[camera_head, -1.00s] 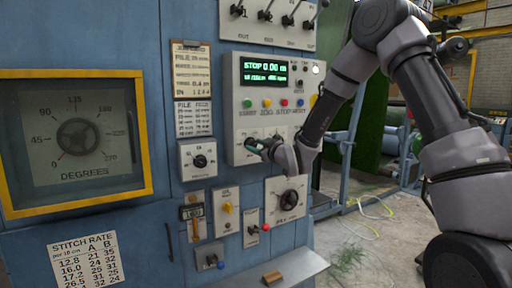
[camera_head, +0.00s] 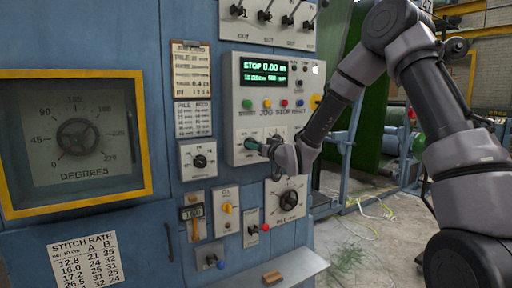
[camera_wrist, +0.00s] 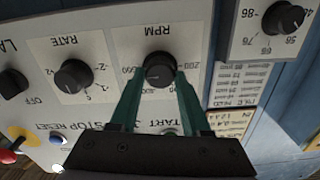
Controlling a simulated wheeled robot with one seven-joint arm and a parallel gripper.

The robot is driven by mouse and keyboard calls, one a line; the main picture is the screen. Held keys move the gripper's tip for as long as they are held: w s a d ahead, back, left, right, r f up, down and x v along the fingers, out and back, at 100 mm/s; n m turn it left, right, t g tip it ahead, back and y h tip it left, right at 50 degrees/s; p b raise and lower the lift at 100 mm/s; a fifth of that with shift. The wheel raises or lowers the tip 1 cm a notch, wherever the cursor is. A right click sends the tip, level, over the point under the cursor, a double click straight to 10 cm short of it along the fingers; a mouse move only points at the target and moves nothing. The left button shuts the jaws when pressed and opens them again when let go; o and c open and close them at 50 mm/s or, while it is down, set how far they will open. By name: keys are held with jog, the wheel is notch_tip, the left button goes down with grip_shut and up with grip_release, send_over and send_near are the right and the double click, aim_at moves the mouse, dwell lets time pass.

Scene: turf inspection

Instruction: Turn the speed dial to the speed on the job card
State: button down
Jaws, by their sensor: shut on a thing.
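The speed dial is a black knob (camera_wrist: 158,68) on a white plate marked RPM, seen upside down in the wrist view. My gripper (camera_wrist: 161,80) is shut on it, with one green finger on each side. The fingers cover part of the number scale, so I cannot tell the setting. In the head view my gripper (camera_head: 256,145) is at the lower part of the control box (camera_head: 235,110) and hides the dial. The job card (camera_head: 191,72) hangs on a clipboard left of the box; its lines are too small to read surely.
A green display (camera_head: 266,73) reads STOP 0.00. Coloured buttons (camera_head: 267,103) sit just above my gripper. In the wrist view a RATE knob (camera_wrist: 73,76) is beside the dial. A larger dial (camera_head: 289,197) is below, and a shelf (camera_head: 300,266) juts out underneath.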

jog(key=shift+f, duration=0.15)
jog(key=shift+c, duration=1.8)
grip_release()
jog(key=shift+s+d, duration=0.1)
jog(key=v, duration=1)
jog(key=shift+s+d, duration=0.2)
jog(key=shift+s, duration=0.05)
jog(key=shift+d, duration=0.1)
